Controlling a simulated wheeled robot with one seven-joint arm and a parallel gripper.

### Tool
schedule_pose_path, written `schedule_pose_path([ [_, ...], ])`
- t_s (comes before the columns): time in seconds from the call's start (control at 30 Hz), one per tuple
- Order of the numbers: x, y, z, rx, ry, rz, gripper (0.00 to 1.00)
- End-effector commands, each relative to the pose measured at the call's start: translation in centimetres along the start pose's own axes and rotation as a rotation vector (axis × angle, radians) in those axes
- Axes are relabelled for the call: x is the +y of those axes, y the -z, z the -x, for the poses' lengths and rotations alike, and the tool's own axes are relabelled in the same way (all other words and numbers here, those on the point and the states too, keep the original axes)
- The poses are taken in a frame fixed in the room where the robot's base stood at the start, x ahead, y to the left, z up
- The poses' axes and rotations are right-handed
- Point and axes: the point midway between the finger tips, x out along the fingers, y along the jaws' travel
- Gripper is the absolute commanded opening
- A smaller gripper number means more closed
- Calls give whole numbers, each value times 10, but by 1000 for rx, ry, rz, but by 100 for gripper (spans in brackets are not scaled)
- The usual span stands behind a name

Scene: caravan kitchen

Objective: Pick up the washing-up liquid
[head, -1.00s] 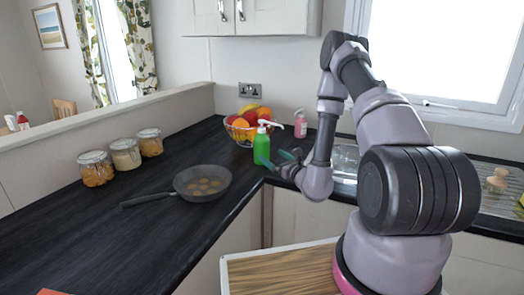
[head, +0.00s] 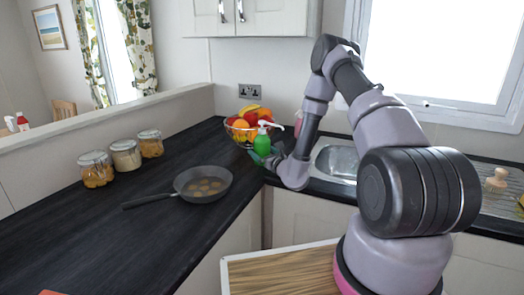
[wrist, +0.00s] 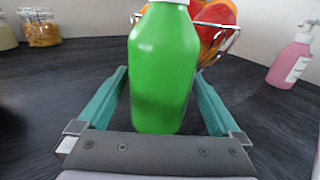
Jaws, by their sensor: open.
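My gripper (head: 265,157) is at the bottle's lower part in the head view. In the wrist view my gripper's teal fingers (wrist: 162,95) are open, one on each side of the bottle, with a gap visible on both sides. The bottle's lower end is partly hidden by my gripper.
A wire fruit bowl (head: 240,133) stands close behind the bottle. A pink bottle (wrist: 292,60) is to the right in the wrist view. A frying pan (head: 203,184) and glass jars (head: 125,156) are to the left. The sink (head: 340,160) lies right of my gripper.

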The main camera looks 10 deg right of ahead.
Motion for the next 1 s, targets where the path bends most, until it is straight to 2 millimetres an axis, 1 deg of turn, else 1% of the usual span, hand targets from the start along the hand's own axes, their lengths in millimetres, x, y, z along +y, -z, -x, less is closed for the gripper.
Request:
schedule_pose_path([
  [0.23,0,0,-2,0,0,0,100],
  [0.27,0,0,-2,0,0,0,88],
  [0.3,0,0,-2,0,0,0,73],
  [0.37,0,0,-2,0,0,0,50],
  [0.4,0,0,-2,0,0,0,35],
  [0.5,0,0,-2,0,0,0,0],
  [0.8,0,-3,-2,-2,1,0,0],
  [0.93,-1,-14,-2,-3,1,0,0],
  [1.0,-1,-24,-2,-4,0,1,0],
])
